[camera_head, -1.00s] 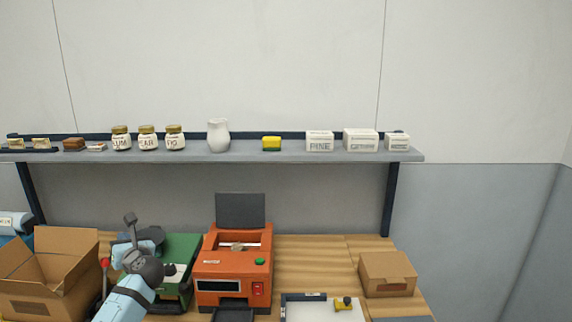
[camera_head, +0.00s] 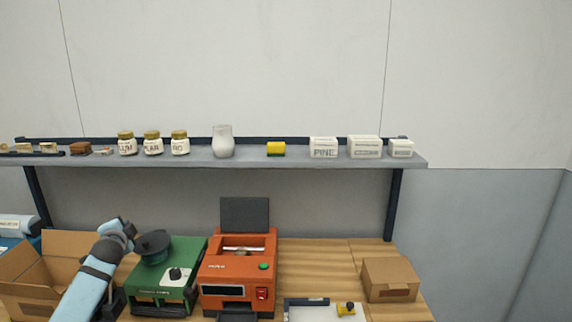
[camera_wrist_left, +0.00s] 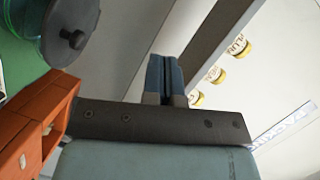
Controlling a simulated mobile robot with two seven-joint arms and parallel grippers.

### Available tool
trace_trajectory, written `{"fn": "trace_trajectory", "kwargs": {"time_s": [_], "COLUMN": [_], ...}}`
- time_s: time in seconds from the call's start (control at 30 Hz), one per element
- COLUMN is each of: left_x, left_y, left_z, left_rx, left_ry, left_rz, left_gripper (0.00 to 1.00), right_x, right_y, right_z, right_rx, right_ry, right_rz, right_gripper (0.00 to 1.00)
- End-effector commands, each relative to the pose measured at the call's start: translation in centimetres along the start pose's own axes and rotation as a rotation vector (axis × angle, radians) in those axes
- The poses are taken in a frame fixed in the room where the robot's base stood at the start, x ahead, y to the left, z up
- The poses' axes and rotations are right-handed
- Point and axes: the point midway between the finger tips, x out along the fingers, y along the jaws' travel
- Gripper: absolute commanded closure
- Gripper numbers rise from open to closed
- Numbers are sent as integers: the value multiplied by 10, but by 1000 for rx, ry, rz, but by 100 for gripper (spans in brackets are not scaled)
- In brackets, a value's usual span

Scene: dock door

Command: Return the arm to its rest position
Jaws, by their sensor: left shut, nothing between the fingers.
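My left arm (camera_head: 85,283) comes in from the lower left in the head view, a pale blue limb in front of the open cardboard box. My left gripper (camera_head: 125,228) is at its upper end, raised beside the dark round top of the green machine (camera_head: 176,272). In the left wrist view the gripper (camera_wrist_left: 165,75) shows its two blue-grey fingers side by side, shut and with nothing between them. My right arm and gripper do not show.
The open cardboard box (camera_head: 22,288) is partly behind my arm. An orange machine (camera_head: 210,280) stands right of the green one. A closed carton (camera_head: 390,278) is on the bench's right. Above runs a grey shelf (camera_head: 300,161) with jars, a vase and boxes.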

Motion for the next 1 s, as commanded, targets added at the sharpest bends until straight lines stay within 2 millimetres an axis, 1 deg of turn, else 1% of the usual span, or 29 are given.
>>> {"fn": "trace_trajectory", "kwargs": {"time_s": [0.03, 0.1, 0.33, 0.37, 0.4, 0.47, 0.57, 0.6, 0.67, 0.7, 0.77, 0.8, 0.87, 0.9, 0.97, 1.0], "left_x": [0, -1, -4, -9, -18, -30, -53, -64, -82, -97, -123, -143, -176, -199, -236, -260], "left_y": [0, -1, -6, 8, 28, 52, 94, 112, 140, 160, 192, 214, 246, 266, 294, 311], "left_z": [-6, -15, -37, -36, -35, -35, -32, -31, -30, -28, -25, -23, -20, -18, -14, -12], "left_rx": [-132, -322, -868, -883, -870, -865, -860, -858, -858, -858, -859, -862, -868, -873, -884, -891], "left_ry": [39, 91, 231, 230, 223, 217, 207, 202, 195, 189, 178, 170, 157, 148, 131, 121], "left_rz": [2, 10, 61, 79, 100, 127, 174, 195, 229, 255, 297, 327, 374, 405, 452, 482], "left_gripper": [100, 100, 100, 100, 100, 100, 100, 100, 100, 100, 100, 100, 100, 100, 100, 100], "right_x": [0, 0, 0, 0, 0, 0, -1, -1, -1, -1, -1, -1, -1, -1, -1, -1], "right_y": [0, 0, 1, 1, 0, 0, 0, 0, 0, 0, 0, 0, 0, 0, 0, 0], "right_z": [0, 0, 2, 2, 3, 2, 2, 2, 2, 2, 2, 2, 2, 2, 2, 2], "right_rx": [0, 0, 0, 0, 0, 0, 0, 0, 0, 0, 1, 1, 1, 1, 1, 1], "right_ry": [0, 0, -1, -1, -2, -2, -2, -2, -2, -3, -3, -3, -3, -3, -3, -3], "right_rz": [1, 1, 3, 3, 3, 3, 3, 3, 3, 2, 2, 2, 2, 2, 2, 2], "right_gripper": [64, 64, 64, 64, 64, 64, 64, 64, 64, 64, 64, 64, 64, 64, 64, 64]}}
